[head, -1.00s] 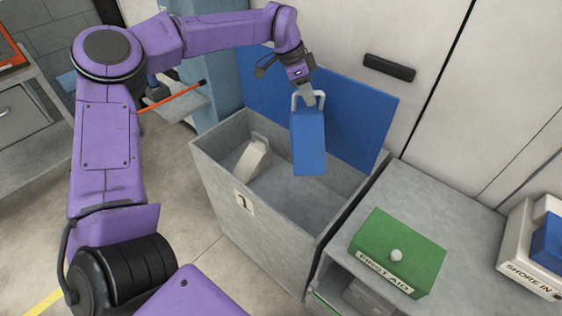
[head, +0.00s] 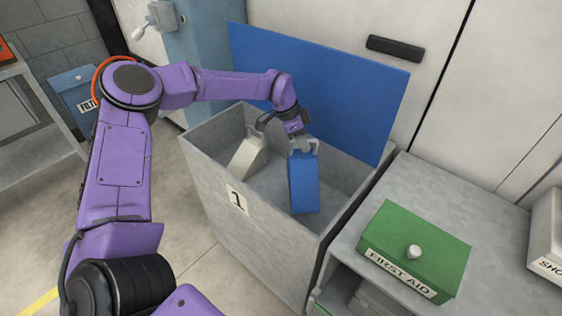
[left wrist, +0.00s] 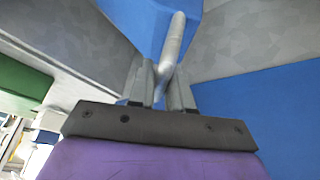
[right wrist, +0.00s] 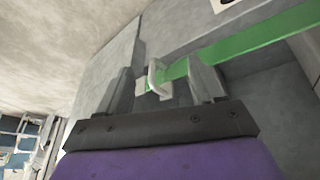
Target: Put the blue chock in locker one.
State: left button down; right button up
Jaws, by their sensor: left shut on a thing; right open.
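The blue chock (head: 304,184) hangs by its grey handle from my left gripper (head: 301,142). The gripper is shut on that handle, which also shows between the fingers in the left wrist view (left wrist: 167,70). The chock is inside the opening of locker one (head: 262,228), a grey open-topped bin marked 1. I cannot tell whether its lower end touches the floor of the bin. The blue lid (head: 330,95) stands open at the back. My right gripper (right wrist: 172,85) shows only in its wrist view, open, with a pale handle on a green surface beyond its fingers.
A cream chock (head: 247,158) leans inside the bin, left of the blue one. A green first aid box (head: 415,250) sits on the grey cabinet to the right. A white box (head: 549,240) is at the right edge.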

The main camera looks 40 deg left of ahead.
aim_at(298, 155)
pick_arm(q)
notch_tip(298, 155, down, 8)
jog(key=shift+s+f+p, duration=0.15)
jog(key=shift+f+p, duration=0.05)
jog(key=shift+p, duration=0.35)
jog(key=shift+d+f, duration=0.1)
jog(key=c, duration=1)
grip_release()
jog(key=shift+f, duration=0.1)
jog(key=shift+c, duration=0.2)
jog(key=shift+r, duration=0.35)
jog(key=v, duration=1.1)
jog(key=shift+a+r+b, duration=0.25)
jog(key=shift+r+b, duration=0.1)
jog(key=shift+b, duration=0.05)
jog(key=shift+s, duration=0.1)
